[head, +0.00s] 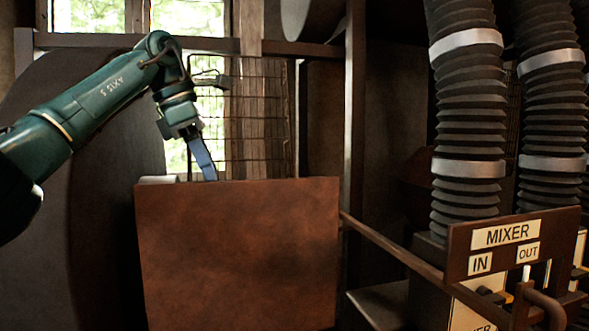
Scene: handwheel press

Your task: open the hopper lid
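A rust-brown flat panel (237,255), which looks like the hopper lid, stands upright or steeply tilted in the middle of the head view, its broad face towards me. The rest of the hopper is not clearly visible behind or below it. My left gripper (207,166) comes down from the upper left, and its blue-grey fingers end at the panel's top edge. The panel may hide the fingertips. I cannot tell whether they touch it, or whether the fingers are apart. My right gripper is not in view.
A wire grille (262,115) and a bright window stand behind the panel. A dark post (355,120) and a slanting rail (390,252) are to its right. Ribbed hoses (466,120) and a MIXER sign board (512,240) with levers fill the right side.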

